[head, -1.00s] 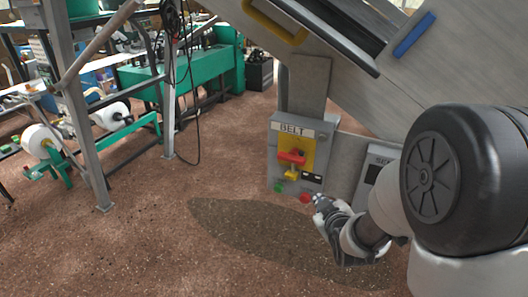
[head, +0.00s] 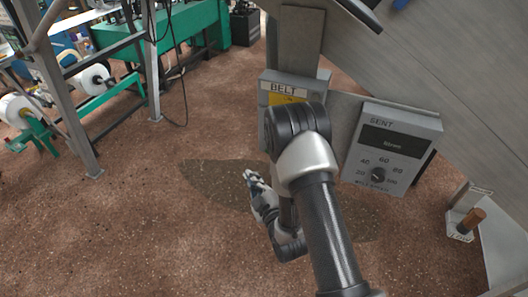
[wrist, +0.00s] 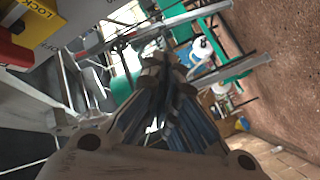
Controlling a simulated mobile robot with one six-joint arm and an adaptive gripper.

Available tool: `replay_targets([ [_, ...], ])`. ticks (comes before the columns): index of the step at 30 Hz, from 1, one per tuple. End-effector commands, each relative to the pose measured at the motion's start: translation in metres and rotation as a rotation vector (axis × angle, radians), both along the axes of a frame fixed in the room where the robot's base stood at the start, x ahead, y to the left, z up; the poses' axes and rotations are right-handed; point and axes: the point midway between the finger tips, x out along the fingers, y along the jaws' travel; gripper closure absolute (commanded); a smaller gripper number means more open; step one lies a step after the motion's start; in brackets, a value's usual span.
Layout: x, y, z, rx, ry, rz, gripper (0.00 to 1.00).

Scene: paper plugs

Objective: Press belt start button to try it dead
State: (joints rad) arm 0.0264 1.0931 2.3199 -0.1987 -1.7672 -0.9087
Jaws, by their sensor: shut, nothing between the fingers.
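The grey BELT box (head: 296,77) is mounted on a post in the head view. My arm covers most of its front, so its start button is hidden there. In the wrist view, part of the box's yellow lock plate (wrist: 42,27) and red switch (wrist: 14,52) show at the upper left. My gripper (head: 249,174) is to the lower left of the box in the head view, over the dark floor patch. In the wrist view my gripper (wrist: 165,64) is shut and empty, its tips pointing past the box towards the machines behind.
A grey SENT box with a dial (head: 392,150) stands right of the BELT box. A small wooden-handled fixture (head: 467,222) is at the right. A steel frame leg (head: 80,130) and green machine (head: 185,30) stand at the left. Floor between is open.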

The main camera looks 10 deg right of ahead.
Motion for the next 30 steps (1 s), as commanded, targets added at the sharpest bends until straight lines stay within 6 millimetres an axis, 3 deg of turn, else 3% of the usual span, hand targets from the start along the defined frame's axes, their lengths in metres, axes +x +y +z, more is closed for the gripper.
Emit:
replay_targets([
  [10, 0.008, -0.006, 0.001, 0.001, -0.001, -0.002, 1.00],
  [24, 0.058, -0.042, -0.001, 0.000, -0.001, 0.000, 1.00],
  [30, 0.069, -0.050, 0.000, 0.001, -0.001, -0.001, 1.00],
])
